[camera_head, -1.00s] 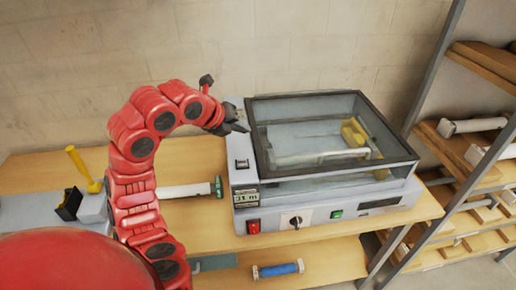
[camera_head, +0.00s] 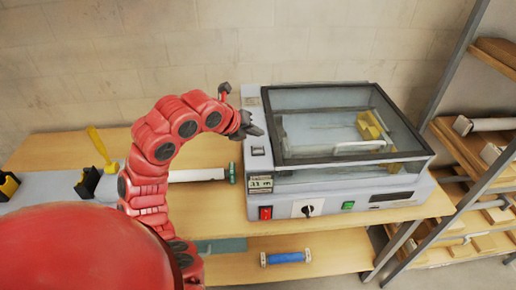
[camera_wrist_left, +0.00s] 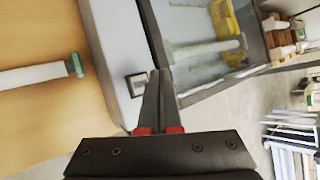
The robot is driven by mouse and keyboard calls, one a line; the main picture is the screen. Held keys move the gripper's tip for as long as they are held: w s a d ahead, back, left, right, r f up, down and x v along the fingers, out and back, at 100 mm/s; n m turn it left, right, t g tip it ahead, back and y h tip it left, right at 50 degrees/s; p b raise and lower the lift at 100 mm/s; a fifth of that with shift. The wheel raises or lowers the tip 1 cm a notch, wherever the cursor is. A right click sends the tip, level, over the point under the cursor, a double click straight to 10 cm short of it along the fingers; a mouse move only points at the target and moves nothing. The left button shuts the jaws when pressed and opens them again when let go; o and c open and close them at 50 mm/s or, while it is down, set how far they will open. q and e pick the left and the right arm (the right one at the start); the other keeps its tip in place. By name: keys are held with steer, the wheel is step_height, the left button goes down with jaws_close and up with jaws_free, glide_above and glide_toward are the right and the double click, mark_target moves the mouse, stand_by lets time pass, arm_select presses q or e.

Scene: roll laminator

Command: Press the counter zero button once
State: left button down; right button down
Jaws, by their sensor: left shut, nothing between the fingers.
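The laminator (camera_head: 340,178) is a grey machine with a dark-framed clear lid. A small square dark-framed button (camera_head: 258,151) sits on its left top strip, above the counter display (camera_head: 260,183). The button also shows in the left wrist view (camera_wrist_left: 136,84). I cannot read a label on it. My left gripper (camera_head: 258,131) is shut and empty, above the laminator's left top strip and just behind the button in the head view. In the left wrist view its fingertips (camera_wrist_left: 160,74) show just right of the button; contact cannot be told. My right gripper is not in view.
A red switch (camera_head: 266,212), a black knob (camera_head: 308,210) and a green switch (camera_head: 348,205) line the laminator's front. A white roll (camera_head: 196,175) lies left of it on the wooden table (camera_head: 215,207). A rack (camera_head: 455,140) stands right. A blue roll (camera_head: 286,258) lies below.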

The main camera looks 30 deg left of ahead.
mark_target(256, 151)
arm_select(q)
steer(key=shift+a+f+b, duration=0.1)
steer(key=shift+f+b, duration=1.3)
steer(key=shift+f, duration=0.25)
steer(key=shift+r, duration=0.1)
stand_by(0.6)
steer(key=shift+f+b, duration=0.5)
steer(key=shift+b, duration=0.4)
steer(key=shift+f+b, duration=0.4)
steer(key=shift+b, duration=0.25)
stand_by(0.4)
steer(key=shift+r, duration=0.1)
steer(key=shift+r+b, duration=0.3)
steer(key=shift+r, duration=0.45)
steer(key=shift+r, duration=0.1)
